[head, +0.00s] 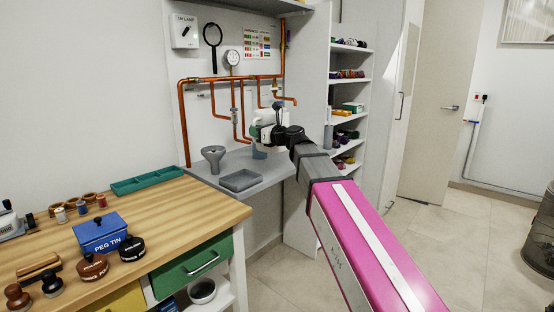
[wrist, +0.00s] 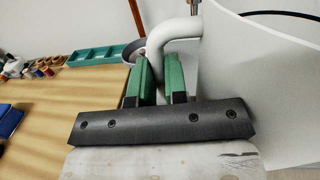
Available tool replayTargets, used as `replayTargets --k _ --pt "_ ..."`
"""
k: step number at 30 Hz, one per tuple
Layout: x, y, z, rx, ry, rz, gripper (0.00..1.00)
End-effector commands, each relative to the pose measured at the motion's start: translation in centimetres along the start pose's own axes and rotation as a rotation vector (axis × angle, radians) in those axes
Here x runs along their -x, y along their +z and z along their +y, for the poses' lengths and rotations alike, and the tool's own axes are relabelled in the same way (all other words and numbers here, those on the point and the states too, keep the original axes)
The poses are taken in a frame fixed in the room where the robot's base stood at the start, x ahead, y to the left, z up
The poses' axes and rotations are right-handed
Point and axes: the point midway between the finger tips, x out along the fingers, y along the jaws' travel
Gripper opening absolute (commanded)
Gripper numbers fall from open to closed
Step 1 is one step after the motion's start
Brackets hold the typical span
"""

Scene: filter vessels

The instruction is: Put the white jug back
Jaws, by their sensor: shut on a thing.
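The white jug (wrist: 265,75) fills the right side of the wrist view, with its curved handle (wrist: 175,30) passing between my green fingers. My gripper (wrist: 160,65) is shut on that handle. In the head view my gripper (head: 268,132) is over the grey shelf by the pipe board, and the white jug (head: 266,117) shows only in small part. My arm and wrist hide much of it there. I cannot tell whether the jug touches the shelf.
On the grey shelf (head: 203,176) stand a grey funnel (head: 213,155) and a shallow grey tray (head: 240,181). Copper pipes (head: 235,78) run close behind my gripper. A wooden bench with a teal tray (head: 150,180) and blue peg tin (head: 100,232) is at left. Shelving (head: 345,115) is at right.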

Motion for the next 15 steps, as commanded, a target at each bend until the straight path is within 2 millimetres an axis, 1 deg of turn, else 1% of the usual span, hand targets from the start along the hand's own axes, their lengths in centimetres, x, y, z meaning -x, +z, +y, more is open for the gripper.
replayTargets --k 1,9,12,15 --pt "-0.4 -0.5 -1.1 -0.001 -0.001 0.001 0.00" --pt "-1.6 -3.8 -6.4 -0.002 -0.003 0.001 0.00" --pt "-2.0 -4.9 -8.2 -0.001 -0.005 0.001 0.00" --pt "-2.3 -5.8 -9.6 -0.001 -0.004 0.001 0.00"
